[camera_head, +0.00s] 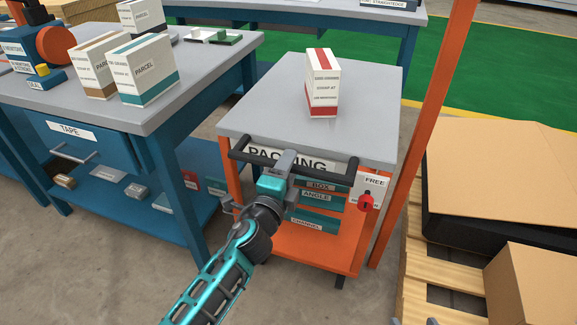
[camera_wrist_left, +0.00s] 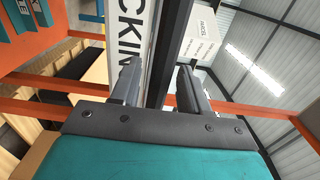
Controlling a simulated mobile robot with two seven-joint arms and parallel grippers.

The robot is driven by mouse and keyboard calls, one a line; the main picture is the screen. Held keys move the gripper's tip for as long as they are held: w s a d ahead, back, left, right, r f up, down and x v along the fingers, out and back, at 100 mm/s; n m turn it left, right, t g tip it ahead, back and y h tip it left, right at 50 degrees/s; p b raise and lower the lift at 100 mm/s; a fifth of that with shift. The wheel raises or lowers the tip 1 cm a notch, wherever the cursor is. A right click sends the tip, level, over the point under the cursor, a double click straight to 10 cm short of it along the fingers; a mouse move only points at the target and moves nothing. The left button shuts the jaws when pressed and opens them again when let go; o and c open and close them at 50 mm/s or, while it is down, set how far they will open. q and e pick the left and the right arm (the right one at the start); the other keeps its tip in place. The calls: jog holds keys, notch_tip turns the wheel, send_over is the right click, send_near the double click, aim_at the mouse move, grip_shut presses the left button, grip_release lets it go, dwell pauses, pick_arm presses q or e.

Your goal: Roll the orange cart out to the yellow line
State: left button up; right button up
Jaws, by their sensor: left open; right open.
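The orange cart (camera_head: 318,245) has a grey top (camera_head: 260,105), a PACKING sign (camera_head: 262,156) and a black handle bar (camera_head: 335,181) across its near side. My left gripper (camera_head: 287,160) is at the middle of the handle bar. In the left wrist view, its two fingers (camera_wrist_left: 158,85) stand open, with the black handle bar (camera_wrist_left: 172,50) running between them. I cannot tell whether they touch the bar. A yellow line (camera_head: 490,117) edges the green floor behind and right of the cart. My right gripper is not in view.
A red-striped box (camera_head: 322,85) stands on the cart. A red knob (camera_head: 366,203) is beside a FREE label. A blue workbench (camera_head: 150,130) stands close on the left. An orange post (camera_head: 425,130) and a pallet (camera_head: 420,265) with cartons stand on the right.

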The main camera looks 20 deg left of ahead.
pick_arm(q)
jog(key=shift+w, duration=0.35)
jog(key=shift+c, duration=0.2)
grip_shut()
